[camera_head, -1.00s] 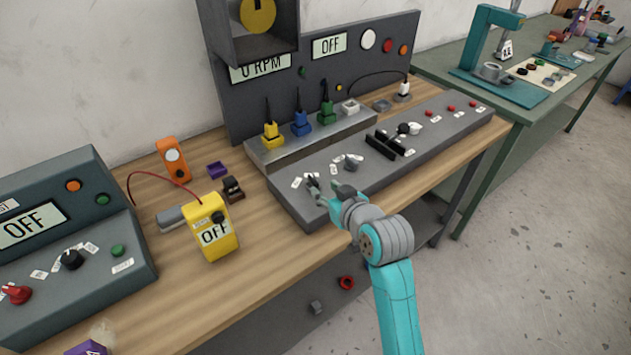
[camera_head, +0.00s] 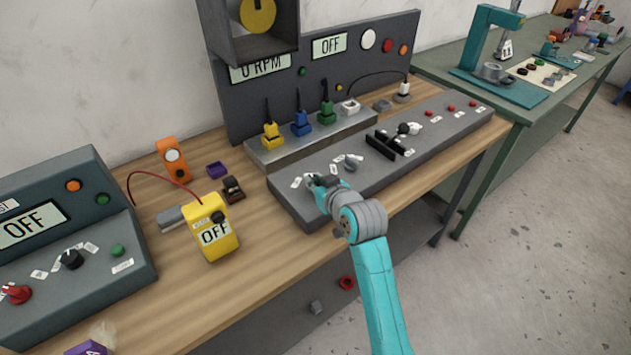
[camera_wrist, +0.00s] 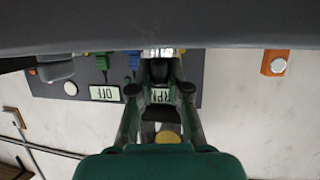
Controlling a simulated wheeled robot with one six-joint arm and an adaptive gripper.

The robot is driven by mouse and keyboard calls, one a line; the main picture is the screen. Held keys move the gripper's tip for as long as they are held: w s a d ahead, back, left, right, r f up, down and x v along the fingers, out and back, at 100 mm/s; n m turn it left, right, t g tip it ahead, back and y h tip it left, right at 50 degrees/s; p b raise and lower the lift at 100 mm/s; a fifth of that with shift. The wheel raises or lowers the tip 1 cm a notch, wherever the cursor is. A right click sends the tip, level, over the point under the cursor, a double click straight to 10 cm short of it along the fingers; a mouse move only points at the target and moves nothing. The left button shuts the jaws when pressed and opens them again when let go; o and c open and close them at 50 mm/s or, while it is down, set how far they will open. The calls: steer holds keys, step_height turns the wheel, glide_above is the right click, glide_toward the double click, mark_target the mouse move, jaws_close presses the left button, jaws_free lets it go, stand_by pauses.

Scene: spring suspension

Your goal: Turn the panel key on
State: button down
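The grey control panel (camera_head: 375,185) lies on the wooden bench, with small white labels (camera_head: 297,182) at its left end. My gripper (camera_head: 320,182) is low over this end, right beside the labels. The panel key is not clearly visible; my gripper covers the spot beside the labels. In the wrist view my gripper's two fingers (camera_wrist: 160,72) reach toward the panel (camera_wrist: 240,30), with a dark shape between their tips. I cannot tell if they press on it. The upright board's display (camera_head: 329,45) reads OFF.
A grey knob (camera_head: 352,162) and a black lever block (camera_head: 381,146) stand on the panel right of my gripper. A yellow meter (camera_head: 211,228) reading OFF stands to the left. Yellow, blue and green plugs (camera_head: 301,124) stand behind. Bare bench lies in front.

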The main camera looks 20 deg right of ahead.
steer(key=shift+a, duration=0.1)
steer(key=shift+a+f+m+h, duration=0.1)
steer(key=shift+m+h, duration=0.8)
steer(key=shift+h, duration=0.1)
steer(key=shift+m+h, duration=1)
steer(key=shift+h, duration=0.2)
steer(key=c, duration=1.1)
jaws_free()
